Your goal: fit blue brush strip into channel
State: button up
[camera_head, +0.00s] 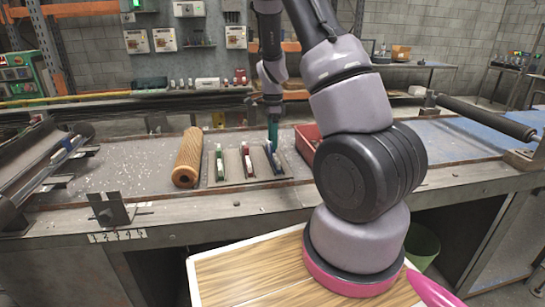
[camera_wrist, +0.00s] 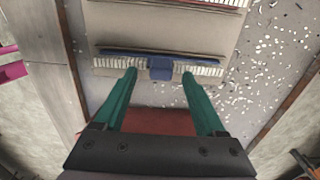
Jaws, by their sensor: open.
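The blue brush strip (camera_head: 274,160) lies at the right end of a row of strips on a grey holder in the head view. In the wrist view the blue brush strip (camera_wrist: 120,54) runs crosswise, with pale bristles at both ends and a blue block at its middle. My gripper (camera_wrist: 159,73) is open, with its teal fingertips apart on either side of that block. My gripper (camera_head: 272,138) is above the blue strip in the head view. I cannot tell whether the fingers touch it. I cannot make out which part is the channel.
A red strip (camera_head: 248,161) and a green strip (camera_head: 220,163) lie left of the blue one. A red bin (camera_head: 306,139) stands just right, partly behind my arm. The bench left of the tube is mostly clear.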

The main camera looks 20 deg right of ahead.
aim_at(273, 152)
jog(key=shift+w+f, duration=0.1)
jog(key=shift+f, duration=1.4)
grip_shut()
